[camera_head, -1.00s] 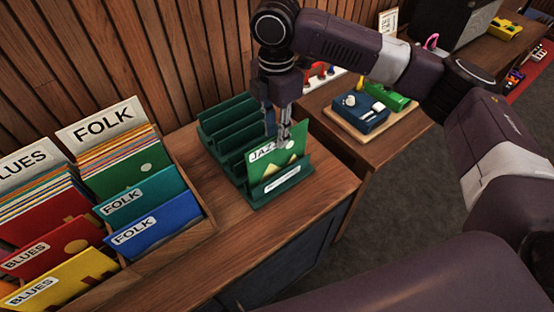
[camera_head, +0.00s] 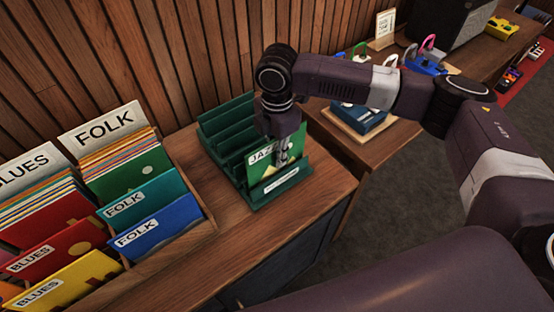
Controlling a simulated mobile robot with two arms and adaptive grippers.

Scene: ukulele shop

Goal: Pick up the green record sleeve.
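A green record sleeve (camera_head: 262,170) labelled JAZZ, with a yellow shape on it, stands in the front slot of a dark green slotted rack (camera_head: 281,186) on the wooden counter. My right gripper (camera_head: 282,158) points down at the upper right part of this sleeve, and a finger shows in front of its face. The other finger is hidden, so I cannot tell whether the gripper is closed on the sleeve. My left gripper is not in view.
The wooden crate (camera_head: 190,236) holds several BLUES and FOLK sleeves with tall divider cards. The counter (camera_head: 232,225) is bare between crate and rack. A side table (camera_head: 345,145) with a blue device (camera_head: 358,117) stands to the right, beneath my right arm.

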